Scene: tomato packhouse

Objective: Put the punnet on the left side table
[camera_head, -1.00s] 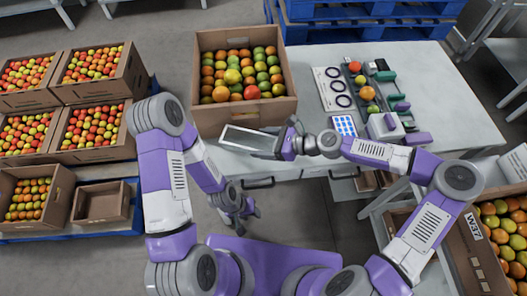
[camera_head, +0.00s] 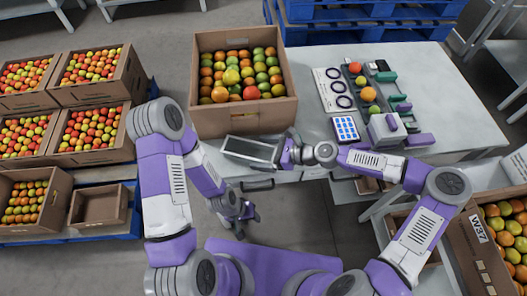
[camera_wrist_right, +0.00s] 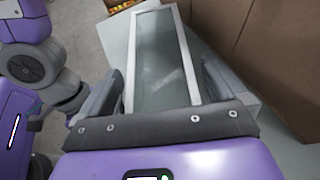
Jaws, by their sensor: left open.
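The punnet is a shallow grey rectangular tray with a pale rim (camera_head: 250,149), at the table's front edge below the large fruit box. It also fills the middle of the right wrist view (camera_wrist_right: 158,60), lying lengthwise between the fingers. My right gripper (camera_head: 284,153) is shut on its right end in the head view. The inside of the punnet looks empty. My left gripper (camera_head: 248,211) is open and empty, low over the floor in front of the table.
A cardboard box of mixed fruit (camera_head: 268,117) stands right behind the punnet. A phone-like pad (camera_head: 345,128), a sorting strip with fruit and a small scale (camera_head: 385,130) are on the table. Fruit crates (camera_head: 125,140) stand at left, and another box (camera_head: 475,262) at right.

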